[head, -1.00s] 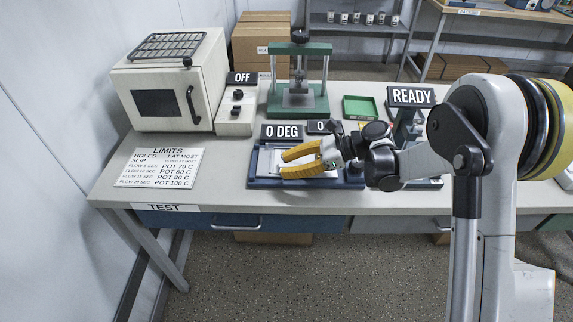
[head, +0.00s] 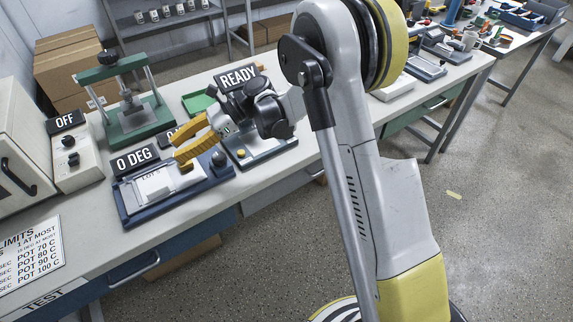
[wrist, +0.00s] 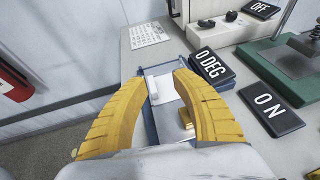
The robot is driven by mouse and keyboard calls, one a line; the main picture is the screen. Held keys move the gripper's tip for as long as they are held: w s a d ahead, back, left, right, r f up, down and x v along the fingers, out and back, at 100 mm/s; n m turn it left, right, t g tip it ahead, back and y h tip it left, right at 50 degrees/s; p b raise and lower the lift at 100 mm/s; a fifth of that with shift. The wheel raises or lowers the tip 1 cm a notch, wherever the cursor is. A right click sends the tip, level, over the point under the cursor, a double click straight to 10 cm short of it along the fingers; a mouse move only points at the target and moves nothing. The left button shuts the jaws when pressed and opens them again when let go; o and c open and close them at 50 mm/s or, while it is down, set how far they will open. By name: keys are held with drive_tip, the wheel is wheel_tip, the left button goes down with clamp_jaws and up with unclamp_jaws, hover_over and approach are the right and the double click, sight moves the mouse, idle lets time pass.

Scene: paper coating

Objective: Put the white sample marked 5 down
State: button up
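A white flat piece (head: 158,186) lies on the blue tilt device (head: 125,212) beside the 0 DEG sign (head: 136,160); I cannot read a 5 on it. My gripper (head: 177,149), with yellow fingers, is above the right back side of this device. In the wrist view its fingertips (wrist: 164,76) are apart, and I see no sample between them.
The READY unit (head: 262,147) stands right of the tilt device, partly behind my arm. A green press (head: 135,125), a green tray (head: 197,101) and the OFF control box (head: 78,168) stand nearby. The limits sheet (head: 28,257) lies on the bare bench front at left.

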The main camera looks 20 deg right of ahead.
drive_tip(key=w+d+r+m+t+y, duration=0.15)
drive_tip(key=r+m+t, duration=0.25)
drive_tip(key=r, duration=0.4)
drive_tip(key=w+d+r+m+t, duration=0.1)
drive_tip(key=w+r+m+t, duration=0.3)
drive_tip(key=r, duration=0.4)
drive_tip(key=w+d+r+m+t+y, duration=0.1)
drive_tip(key=r+m+t, duration=0.35)
drive_tip(key=r, duration=0.25)
drive_tip(key=s+d+r+m+t+h, duration=0.1)
drive_tip(key=d+r+m+t+h, duration=0.3)
drive_tip(key=d+m+h, duration=0.5)
drive_tip(key=s+d+r+m+t+h, duration=0.1)
drive_tip(key=d+r+m+t+h, duration=0.45)
drive_tip(key=m, duration=0.75)
drive_tip(key=s+d+f+m+g+h, duration=0.4)
drive_tip(key=s+d+f+m+g, duration=0.2)
drive_tip(key=s+d+f+m, duration=0.4)
drive_tip(key=s+a+f+m+g+y, duration=0.2)
drive_tip(key=s+f+m+g, duration=0.6)
drive_tip(key=s+f, duration=0.7)
drive_tip(key=s+a+m, duration=0.1)
drive_tip(key=s+m, duration=0.1)
drive_tip(key=s, duration=0.1)
drive_tip(key=shift+s+a+f, duration=0.15)
drive_tip(key=shift+f, duration=0.2)
